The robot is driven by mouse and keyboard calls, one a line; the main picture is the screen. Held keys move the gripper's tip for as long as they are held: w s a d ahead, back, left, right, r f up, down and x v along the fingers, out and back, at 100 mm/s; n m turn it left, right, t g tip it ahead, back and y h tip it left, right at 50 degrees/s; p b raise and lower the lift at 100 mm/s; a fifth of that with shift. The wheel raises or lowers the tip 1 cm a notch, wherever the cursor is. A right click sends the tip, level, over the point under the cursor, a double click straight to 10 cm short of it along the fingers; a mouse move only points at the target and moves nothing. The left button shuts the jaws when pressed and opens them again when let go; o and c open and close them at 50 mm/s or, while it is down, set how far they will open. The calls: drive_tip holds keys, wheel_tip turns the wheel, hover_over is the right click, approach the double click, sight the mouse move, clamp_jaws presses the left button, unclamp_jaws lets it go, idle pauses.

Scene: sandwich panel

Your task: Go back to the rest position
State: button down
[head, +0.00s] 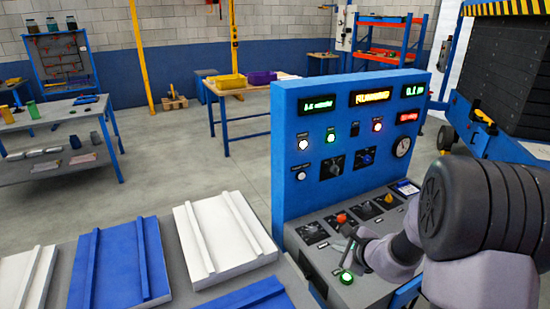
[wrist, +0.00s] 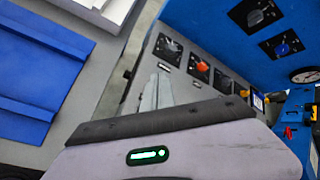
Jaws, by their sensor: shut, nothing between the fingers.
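My gripper (head: 349,243) is shut and empty, low over the sloped desk of the blue control panel (head: 284,150). In the wrist view its fingers (wrist: 157,92) point towards the desk's dials. In the head view it is beside the red knob (head: 341,218) and above a lit green button (head: 346,278). I cannot tell whether it touches the desk. The red knob (wrist: 203,64) also shows in the wrist view. My forearm hides the right part of the desk.
White panels (head: 222,238) and blue panels (head: 120,262) lie on a grey table to the left of the control panel. A workbench with yellow and purple bins (head: 262,78) stands behind. A dark stacked load (head: 510,75) on a blue lift stands at right. The floor at centre left is clear.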

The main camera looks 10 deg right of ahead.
drive_tip(key=s+a+r+n+g+y, duration=0.1)
drive_tip(key=s+a+r+n+y, duration=0.1)
drive_tip(key=s+a+r+n, duration=0.55)
drive_tip(key=s+a+r+n+g+y, duration=0.15)
drive_tip(key=s+a+r+n, duration=0.35)
drive_tip(key=a+r, duration=0.5)
drive_tip(key=s+d+n+g+h, duration=0.1)
drive_tip(key=s+n+h, duration=0.2)
drive_tip(key=s, duration=1.5)
drive_tip(key=n, duration=0.4)
drive_tip(key=shift+s+d+f, duration=0.2)
drive_tip(key=shift+d+f, duration=0.05)
drive_tip(key=shift+d, duration=0.05)
drive_tip(key=shift+g, duration=0.25)
